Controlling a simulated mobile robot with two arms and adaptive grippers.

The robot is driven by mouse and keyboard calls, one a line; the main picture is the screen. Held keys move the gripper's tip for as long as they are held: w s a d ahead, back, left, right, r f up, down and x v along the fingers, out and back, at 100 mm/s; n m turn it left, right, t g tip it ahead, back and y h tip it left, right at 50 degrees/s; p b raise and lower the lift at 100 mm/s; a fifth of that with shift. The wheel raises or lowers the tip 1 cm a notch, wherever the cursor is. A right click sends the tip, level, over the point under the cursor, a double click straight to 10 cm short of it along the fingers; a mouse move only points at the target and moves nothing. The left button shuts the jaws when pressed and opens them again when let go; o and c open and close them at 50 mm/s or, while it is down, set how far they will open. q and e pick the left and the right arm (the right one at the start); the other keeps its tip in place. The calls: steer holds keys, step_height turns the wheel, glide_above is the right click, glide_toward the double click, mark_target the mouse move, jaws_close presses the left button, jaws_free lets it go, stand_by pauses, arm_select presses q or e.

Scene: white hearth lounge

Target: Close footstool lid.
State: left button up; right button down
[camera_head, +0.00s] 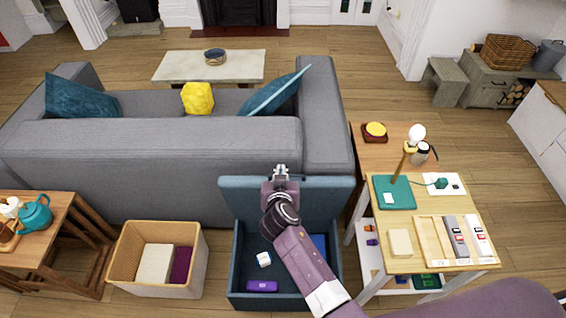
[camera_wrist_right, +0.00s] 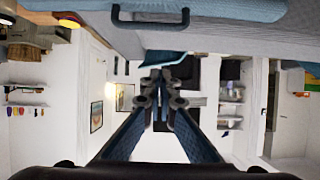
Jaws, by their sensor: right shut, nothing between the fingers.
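The teal footstool (camera_head: 237,272) stands open in front of the grey sofa. Its lid (camera_head: 330,187) is raised at the sofa side of the box. In the right wrist view, a blue fabric edge with a dark handle (camera_wrist_right: 150,24) crosses the top and looks like the lid. My right gripper (camera_head: 280,170) is at the lid's upper edge, in front of its middle; I cannot tell whether it touches. Its fingers (camera_wrist_right: 163,76) are shut and empty. My right arm hides part of the lid and the box inside. My left gripper is not in view.
A tan basket (camera_head: 122,262) stands left. A wooden table (camera_head: 405,263) with several items stands close right. The sofa (camera_head: 150,150) is right behind.

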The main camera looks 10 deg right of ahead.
steer(key=b+x, duration=0.2)
steer(key=x, duration=0.1)
steer(key=b+x, duration=0.2)
steer(key=x, duration=0.1)
steer(key=b+x, duration=0.2)
steer(key=x, duration=0.2)
steer(key=shift+s+f, duration=0.25)
steer(key=shift+f, duration=0.05)
steer(key=shift+s+a+f, duration=0.1)
steer(key=shift+s+f, duration=0.3)
steer(key=shift+s, duration=0.2)
steer(key=shift+s+a+f, duration=0.15)
steer(key=shift+s+f, duration=0.3)
steer(key=shift+s, duration=0.15)
steer(key=shift+s+f, duration=0.2)
steer(key=shift+s, duration=0.15)
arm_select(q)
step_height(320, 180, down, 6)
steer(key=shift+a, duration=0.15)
arm_select(e)
steer(key=shift+w+f, duration=0.1)
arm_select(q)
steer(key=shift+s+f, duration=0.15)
